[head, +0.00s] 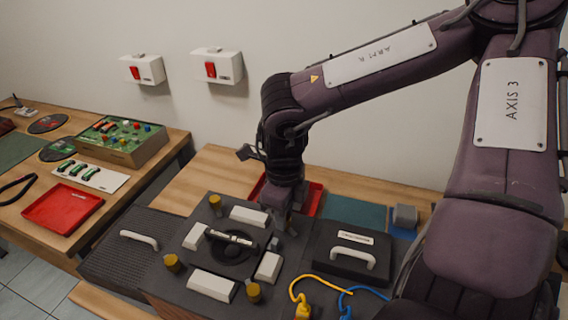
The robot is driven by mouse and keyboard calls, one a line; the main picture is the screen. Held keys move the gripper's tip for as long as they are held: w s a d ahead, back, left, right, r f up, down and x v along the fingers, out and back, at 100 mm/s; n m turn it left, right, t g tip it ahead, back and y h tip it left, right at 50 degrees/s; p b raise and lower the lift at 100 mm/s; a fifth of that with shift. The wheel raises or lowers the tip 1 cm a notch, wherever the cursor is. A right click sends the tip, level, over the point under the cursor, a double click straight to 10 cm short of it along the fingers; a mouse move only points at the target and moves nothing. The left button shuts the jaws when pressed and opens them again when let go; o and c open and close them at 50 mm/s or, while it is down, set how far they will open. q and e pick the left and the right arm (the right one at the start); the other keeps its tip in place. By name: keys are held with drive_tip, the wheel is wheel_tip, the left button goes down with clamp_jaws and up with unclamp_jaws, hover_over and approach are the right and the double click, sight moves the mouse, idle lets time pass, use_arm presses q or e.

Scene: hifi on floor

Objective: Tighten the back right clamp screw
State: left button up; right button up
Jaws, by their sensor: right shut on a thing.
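A dark fixture plate (205,262) carries white clamp blocks (212,285) around a round recess with a dark and silver cylindrical part (231,238) across it. Yellow clamp screws show at the back left (215,204), front left (172,263) and front right (253,293). My right gripper (279,222) points down at the plate's back right corner, shut on the back right clamp screw, which its fingers and wrist hide. My left gripper is out of view.
A dark case with a pale handle (353,258) stands close on the right, with yellow (300,296) and blue cables in front. A red tray (314,197) lies behind my gripper. A ribbed dark panel with a handle (139,240) is on the left.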

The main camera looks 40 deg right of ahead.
drive_tip(key=m+b, duration=0.2)
drive_tip(key=m, duration=0.1)
drive_tip(key=shift+f, duration=0.15)
drive_tip(key=m+b, duration=0.1)
drive_tip(key=m, duration=0.3)
drive_tip(key=shift+b, duration=0.35)
drive_tip(key=m+b, duration=0.1)
drive_tip(key=m, duration=0.2)
drive_tip(key=shift+d+m, duration=0.1)
drive_tip(key=shift+m, duration=0.3)
use_arm(q)
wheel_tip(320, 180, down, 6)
drive_tip(key=b, duration=0.2)
use_arm(e)
drive_tip(key=m, duration=0.3)
drive_tip(key=shift+m, duration=0.3)
drive_tip(key=m, duration=0.4)
drive_tip(key=m+b, duration=0.1)
drive_tip(key=shift+r+m, duration=0.2)
drive_tip(key=shift+m, duration=0.5)
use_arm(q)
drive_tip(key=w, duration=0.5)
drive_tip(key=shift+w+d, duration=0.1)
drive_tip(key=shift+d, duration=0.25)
